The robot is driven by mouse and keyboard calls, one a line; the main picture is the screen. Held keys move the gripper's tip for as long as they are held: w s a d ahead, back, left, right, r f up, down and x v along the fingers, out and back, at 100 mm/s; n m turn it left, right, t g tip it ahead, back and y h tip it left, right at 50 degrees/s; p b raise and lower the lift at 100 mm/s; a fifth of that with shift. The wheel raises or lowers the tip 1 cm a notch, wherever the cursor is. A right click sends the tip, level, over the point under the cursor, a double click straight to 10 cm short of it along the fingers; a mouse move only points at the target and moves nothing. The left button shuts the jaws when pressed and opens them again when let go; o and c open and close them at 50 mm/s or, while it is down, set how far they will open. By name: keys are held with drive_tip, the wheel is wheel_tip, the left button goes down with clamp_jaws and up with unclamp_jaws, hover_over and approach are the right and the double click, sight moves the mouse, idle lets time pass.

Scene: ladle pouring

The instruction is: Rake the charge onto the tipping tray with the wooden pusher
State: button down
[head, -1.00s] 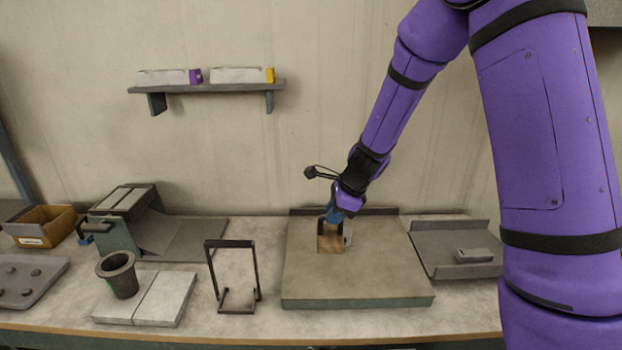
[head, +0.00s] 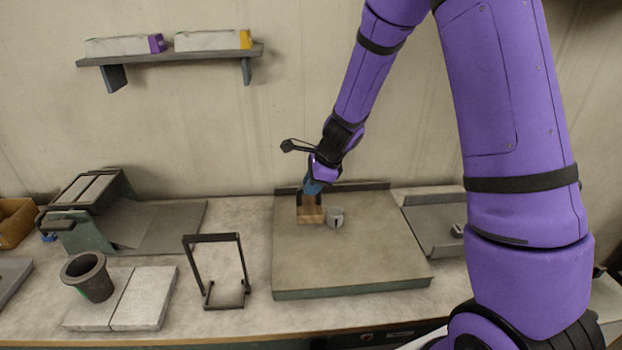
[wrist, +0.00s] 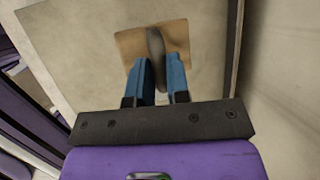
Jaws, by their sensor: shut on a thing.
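The wooden pusher (head: 311,211) is a flat tan block with a dark upright handle. It is at the back left part of a wide grey-green board (head: 350,258). My gripper (head: 313,187) is shut on its handle from above; the wrist view shows the blue fingers (wrist: 156,88) on both sides of the handle and the tan wood (wrist: 176,38) beyond. A small grey cylinder (head: 336,217), perhaps the charge, stands just right of the pusher. A low-walled grey tray (head: 425,222) lies right of the board; I cannot tell whether it is the tipping tray.
A black wire frame (head: 190,262) stands left of the board. A dark cup (head: 88,280) stands on pale slabs (head: 145,298). A green-sided stand (head: 80,230) with a sloping sheet is behind. A raised lip (head: 350,186) edges the board's back; its front is clear.

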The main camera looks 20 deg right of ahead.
sight(314, 204)
drive_tip(key=shift+d+f, duration=0.15)
drive_tip(key=shift+f, duration=1.9)
drive_tip(key=shift+d, duration=0.25)
drive_tip(key=shift+s+d, duration=1.8)
drive_tip(key=shift+d, duration=4.3)
drive_tip(key=shift+s+d, duration=1.75)
drive_tip(key=shift+d, duration=4.35)
drive_tip(key=shift+s+d, duration=1.8)
drive_tip(key=shift+d, duration=4.3)
wheel_tip(314, 204, up, 7)
drive_tip(key=a, duration=0.3)
drive_tip(key=shift+w, duration=0.4)
